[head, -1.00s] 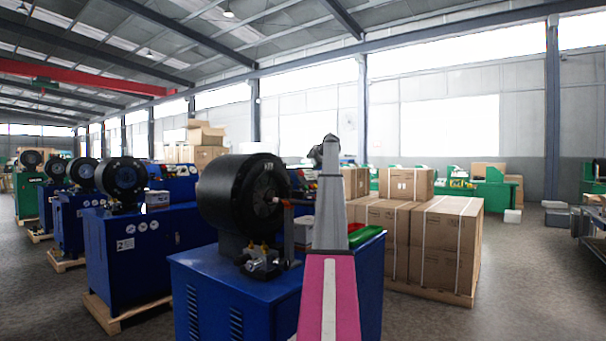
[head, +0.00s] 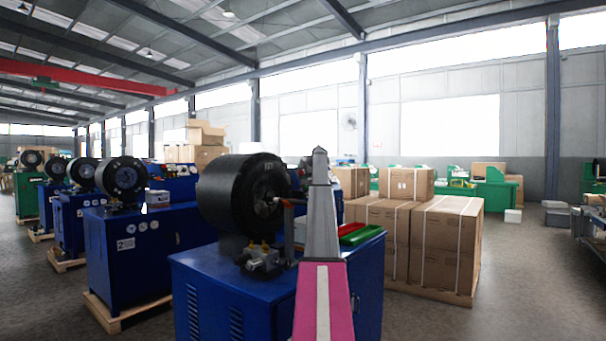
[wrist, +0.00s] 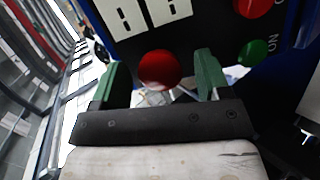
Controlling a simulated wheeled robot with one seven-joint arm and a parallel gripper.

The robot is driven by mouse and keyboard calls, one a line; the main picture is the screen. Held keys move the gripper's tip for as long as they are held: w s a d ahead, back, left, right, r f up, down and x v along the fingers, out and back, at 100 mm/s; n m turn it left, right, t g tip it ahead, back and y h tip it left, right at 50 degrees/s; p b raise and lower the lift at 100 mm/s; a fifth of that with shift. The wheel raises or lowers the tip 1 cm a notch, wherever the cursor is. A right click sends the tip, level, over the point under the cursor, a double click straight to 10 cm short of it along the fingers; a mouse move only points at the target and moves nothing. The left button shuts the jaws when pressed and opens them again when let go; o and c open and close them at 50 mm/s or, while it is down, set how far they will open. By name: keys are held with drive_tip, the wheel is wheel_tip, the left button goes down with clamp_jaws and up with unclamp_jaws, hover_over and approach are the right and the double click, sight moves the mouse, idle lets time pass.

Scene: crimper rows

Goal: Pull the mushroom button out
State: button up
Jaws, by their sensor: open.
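A round red mushroom button (wrist: 160,69) shows in the wrist view, near the lower edge of a dark panel (wrist: 190,38). My gripper (wrist: 159,62) is open, with one green finger left of the button and the other to its right. A gap shows on both sides, and the fingers do not look closed on it. How deep the fingers reach past the button is hard to tell. In the head view my arm hides the gripper and the button.
A green button (wrist: 252,52) and another red button (wrist: 252,6) sit right of the mushroom button on the panel. A blue crimper cabinet (head: 225,290) with a black drum (head: 228,195) stands before me. Stacked cartons (head: 437,250) stand to its right.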

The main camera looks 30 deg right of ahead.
drive_tip(key=c, duration=1.3)
drive_tip(key=shift+s+d+r, duration=0.2)
drive_tip(key=shift+s+r, duration=0.1)
drive_tip(key=shift+s, duration=0.15)
drive_tip(key=o, duration=1.3)
drive_tip(key=shift+s, duration=0.1)
drive_tip(key=v, duration=1)
drive_tip(key=shift+s+r, duration=0.25)
